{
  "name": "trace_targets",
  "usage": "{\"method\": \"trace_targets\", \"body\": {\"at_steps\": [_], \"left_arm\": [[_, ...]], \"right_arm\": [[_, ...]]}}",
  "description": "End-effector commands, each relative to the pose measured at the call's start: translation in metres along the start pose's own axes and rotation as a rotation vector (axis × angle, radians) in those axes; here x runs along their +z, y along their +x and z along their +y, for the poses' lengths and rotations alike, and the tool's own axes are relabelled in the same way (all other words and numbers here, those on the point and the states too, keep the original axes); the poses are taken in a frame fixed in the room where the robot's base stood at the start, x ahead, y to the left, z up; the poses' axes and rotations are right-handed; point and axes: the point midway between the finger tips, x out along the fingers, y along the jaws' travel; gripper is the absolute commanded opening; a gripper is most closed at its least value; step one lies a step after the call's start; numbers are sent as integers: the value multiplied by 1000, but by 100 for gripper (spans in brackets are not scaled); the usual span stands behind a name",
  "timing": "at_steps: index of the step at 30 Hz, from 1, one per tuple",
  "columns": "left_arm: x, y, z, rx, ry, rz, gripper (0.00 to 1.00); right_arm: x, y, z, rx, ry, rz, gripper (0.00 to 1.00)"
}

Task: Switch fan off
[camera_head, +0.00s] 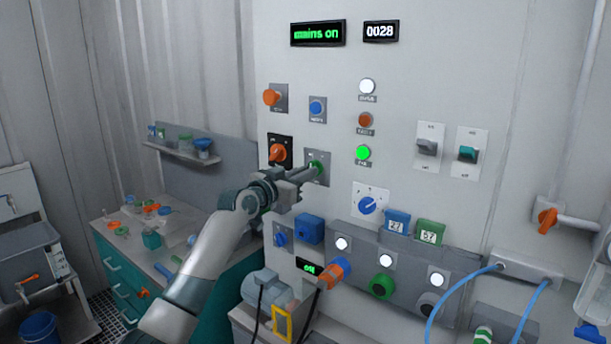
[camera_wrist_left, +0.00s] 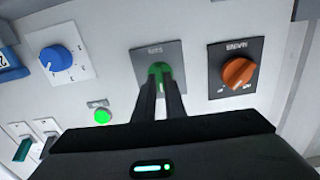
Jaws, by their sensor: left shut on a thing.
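A green knob (camera_head: 316,167) sits on a grey plate on the panel. My left gripper (camera_head: 308,173) reaches it from the left and is shut on it. The left wrist view shows the green knob (camera_wrist_left: 160,74) between my two dark fingers (camera_wrist_left: 160,90); they hide its lower part. The small label on its plate is too blurred to read surely. A round green lamp (camera_head: 363,153) glows to the right of the knob, with a small label under it that may read "FAN". The lamp also glows green in the left wrist view (camera_wrist_left: 102,116). My right gripper is not in view.
An orange rotary knob (camera_head: 278,153) on a black plate is close beside my gripper. A blue selector (camera_head: 367,205) and two lever switches (camera_head: 428,147) are to the right. The display (camera_head: 318,33) reads "mains on". A bench with small items (camera_head: 150,235) stands at left.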

Motion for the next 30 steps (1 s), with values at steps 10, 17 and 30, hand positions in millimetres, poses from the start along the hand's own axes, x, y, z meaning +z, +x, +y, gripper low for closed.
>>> {"method": "trace_targets", "body": {"at_steps": [10,17,30], "left_arm": [[-1,0,1,1,-323,0,0],[0,0,0,0,-481,-1,0],[0,0,-1,-1,-583,0,0]], "right_arm": [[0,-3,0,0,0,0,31],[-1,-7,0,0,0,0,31],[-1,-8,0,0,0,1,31]]}}
